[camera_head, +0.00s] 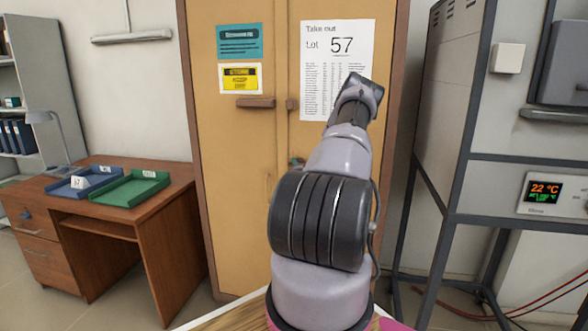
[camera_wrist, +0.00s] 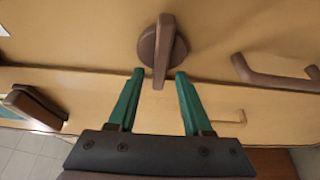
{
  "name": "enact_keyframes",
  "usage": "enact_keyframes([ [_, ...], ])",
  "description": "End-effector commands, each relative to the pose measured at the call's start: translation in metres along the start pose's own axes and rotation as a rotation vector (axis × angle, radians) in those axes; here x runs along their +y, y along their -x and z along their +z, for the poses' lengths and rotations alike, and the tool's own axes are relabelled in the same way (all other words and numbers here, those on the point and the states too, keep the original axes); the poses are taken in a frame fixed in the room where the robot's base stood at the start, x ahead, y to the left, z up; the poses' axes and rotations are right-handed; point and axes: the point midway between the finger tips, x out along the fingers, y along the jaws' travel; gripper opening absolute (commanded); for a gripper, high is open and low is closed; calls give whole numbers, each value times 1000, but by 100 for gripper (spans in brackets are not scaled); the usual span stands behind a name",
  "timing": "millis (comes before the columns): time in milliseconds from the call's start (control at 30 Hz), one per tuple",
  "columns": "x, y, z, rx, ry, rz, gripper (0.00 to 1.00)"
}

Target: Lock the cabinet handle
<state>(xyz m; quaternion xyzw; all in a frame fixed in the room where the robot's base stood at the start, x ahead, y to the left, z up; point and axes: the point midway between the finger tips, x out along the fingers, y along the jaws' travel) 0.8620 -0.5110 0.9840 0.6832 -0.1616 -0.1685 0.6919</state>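The cabinet (camera_head: 232,190) is yellow-tan with two doors and stands straight ahead. In the wrist view, a brown turn handle (camera_wrist: 164,42) on a round base sits beside the door seam. Its lever points down the picture, its tip reaching the seam. My gripper (camera_wrist: 160,74) is open, with one teal finger on each side of the lever's lower end. Gaps show on both sides; I cannot tell whether the fingers reach its depth. In the head view my arm hides the turn handle, and only a bit of teal finger (camera_head: 297,162) shows.
A brown bar handle (camera_wrist: 270,78) is right of my fingers and a brown block (camera_wrist: 36,106) is left. A desk (camera_head: 150,205) with blue (camera_head: 84,182) and green (camera_head: 130,188) trays stands left. A metal-framed furnace stand (camera_head: 455,150) is close on the right.

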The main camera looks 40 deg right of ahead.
Motion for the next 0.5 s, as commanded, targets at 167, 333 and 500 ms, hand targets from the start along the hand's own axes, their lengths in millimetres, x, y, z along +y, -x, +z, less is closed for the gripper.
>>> enact_keyframes([
  [167,0,13,0,0,0,-1,50],
  [333,0,47,0,1,-1,-3,50],
  [500,0,80,0,0,-1,-3,50],
])
